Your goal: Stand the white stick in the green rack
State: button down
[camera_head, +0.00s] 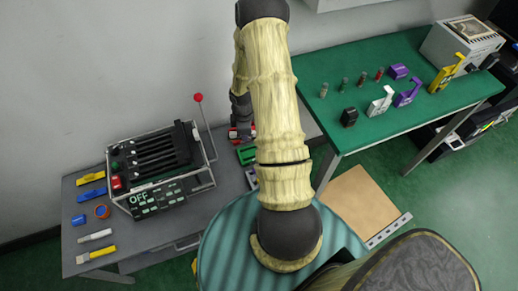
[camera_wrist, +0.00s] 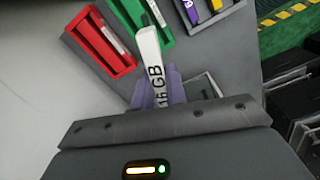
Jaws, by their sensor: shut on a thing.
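In the wrist view the white stick (camera_wrist: 150,50), marked "16 GB", is held between the pale purple fingers of my gripper (camera_wrist: 159,90). The stick points away from my gripper, and its far end overlaps the green rack (camera_wrist: 126,20) in the picture. I cannot tell whether that end touches the rack or is above it. In the head view the green rack (camera_head: 246,156) shows partly, just left of my arm. My gripper (camera_head: 241,117) is mostly hidden there behind my arm, and the white stick cannot be made out.
A red rack (camera_wrist: 88,33) with a pale item is left of the green one. A grey rack (camera_wrist: 217,18) with purple and yellow sticks is right. A lever machine (camera_head: 155,165) stands on the grey table (camera_head: 150,252). A green table (camera_head: 395,75) holds small items.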

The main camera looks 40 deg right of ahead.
jog(key=s+d+f+n+b, duration=0.2)
jog(key=d+f+n+b, duration=0.1)
jog(key=d+f+b, duration=0.1)
notch_tip(320, 180, down, 2)
jog(key=shift+s+d+f+n+b, duration=0.15)
jog(key=shift+d+f+n+b, duration=0.05)
jog(key=shift+d+n+b, duration=0.25)
jog(key=shift+f+b, duration=1.65)
jog(key=shift+f, duration=1.25)
jog(key=shift+p, duration=0.65)
jog(key=shift+f+b, duration=0.6)
jog(key=shift+f, duration=0.55)
